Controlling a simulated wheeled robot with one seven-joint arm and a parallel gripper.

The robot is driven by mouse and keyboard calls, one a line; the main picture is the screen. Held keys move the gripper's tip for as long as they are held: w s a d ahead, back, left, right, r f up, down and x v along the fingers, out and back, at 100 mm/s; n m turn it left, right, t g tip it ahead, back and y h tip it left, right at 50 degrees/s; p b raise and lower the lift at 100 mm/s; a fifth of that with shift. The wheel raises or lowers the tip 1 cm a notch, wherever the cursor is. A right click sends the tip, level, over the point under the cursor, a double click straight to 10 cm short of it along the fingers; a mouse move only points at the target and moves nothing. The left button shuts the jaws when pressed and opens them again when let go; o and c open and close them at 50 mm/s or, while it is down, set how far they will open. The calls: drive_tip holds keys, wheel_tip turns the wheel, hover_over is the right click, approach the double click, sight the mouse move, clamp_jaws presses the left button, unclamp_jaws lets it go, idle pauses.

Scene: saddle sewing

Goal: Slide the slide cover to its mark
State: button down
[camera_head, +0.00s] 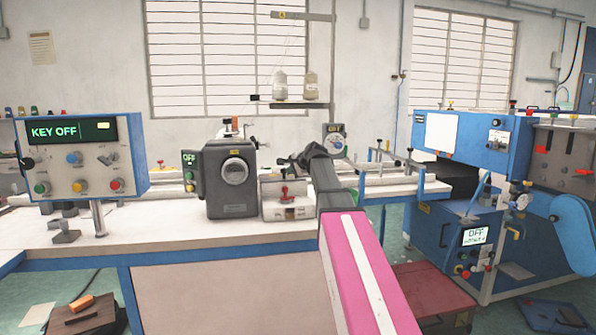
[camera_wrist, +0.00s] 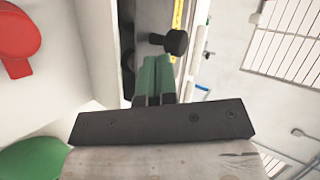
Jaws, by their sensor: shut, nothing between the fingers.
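In the wrist view my gripper (camera_wrist: 157,62) is shut, its two green fingers side by side with nothing between them. A black round knob on a short stem (camera_wrist: 176,42) stands just beyond the fingertips, slightly to the right. I cannot tell whether they touch. The knob may belong to the slide cover, but no cover is clearly recognisable. A narrow yellow strip (camera_wrist: 177,14) with dark marks runs behind the knob; I cannot tell whether it bears the mark. In the head view my arm reaches over the bench towards the dark machine, and its fingertips are not clear.
A dark grey machine head (camera_head: 230,180) and a pale box with a red handle (camera_head: 287,200) stand on the white bench (camera_head: 150,232). A blue control box (camera_head: 83,158) reads KEY OFF at left. A blue machine (camera_head: 470,150) stands at right. Bare bench lies front left.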

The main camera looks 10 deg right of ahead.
drive_tip(key=shift+w+a, duration=0.35)
drive_tip(key=shift+w, duration=0.4)
drive_tip(key=w, duration=1)
